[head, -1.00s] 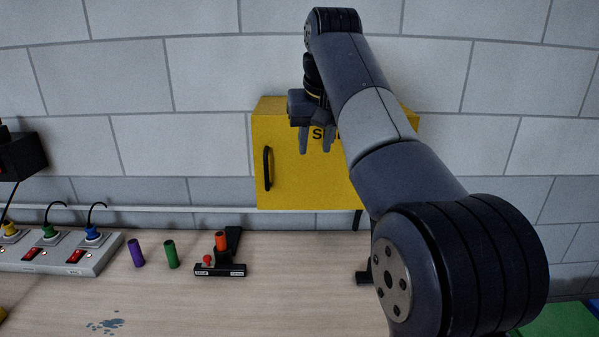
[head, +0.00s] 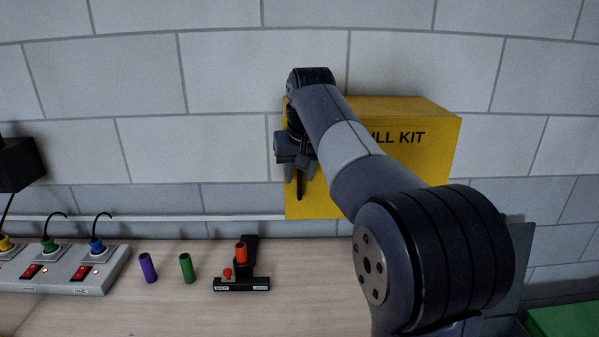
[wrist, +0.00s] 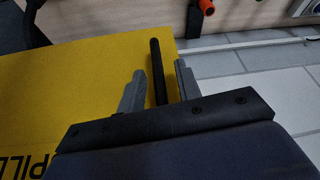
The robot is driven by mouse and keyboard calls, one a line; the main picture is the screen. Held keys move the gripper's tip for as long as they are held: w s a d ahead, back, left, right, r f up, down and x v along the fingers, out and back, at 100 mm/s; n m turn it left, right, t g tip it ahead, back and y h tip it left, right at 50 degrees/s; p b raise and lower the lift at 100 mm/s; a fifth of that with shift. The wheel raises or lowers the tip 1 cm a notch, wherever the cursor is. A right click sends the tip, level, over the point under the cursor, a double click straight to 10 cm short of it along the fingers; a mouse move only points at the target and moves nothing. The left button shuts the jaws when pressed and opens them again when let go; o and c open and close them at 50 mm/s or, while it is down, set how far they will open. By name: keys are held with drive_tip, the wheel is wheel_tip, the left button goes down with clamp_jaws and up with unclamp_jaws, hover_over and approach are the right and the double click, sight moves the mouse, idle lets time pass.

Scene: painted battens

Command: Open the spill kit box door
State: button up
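The yellow spill kit box (head: 420,165) is on the block wall, partly hidden behind my arm; its door looks shut. It also fills the left of the wrist view (wrist: 70,75). Its black bar handle (head: 299,189) is near the left edge of the door. In the wrist view the handle (wrist: 157,62) stands between my two grey fingers, with gaps visible on both sides. My gripper (head: 299,176) is open in front of the handle; it also shows in the wrist view (wrist: 160,70). Contact with the handle cannot be seen.
On the wooden bench (head: 110,318) below are a power strip (head: 60,275), a purple cylinder (head: 148,268), a green cylinder (head: 187,268) and a black device with an orange cylinder (head: 241,253). A green surface (head: 565,318) is at lower right.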

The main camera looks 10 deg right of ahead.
drive_tip(key=shift+c, duration=0.4)
clamp_jaws()
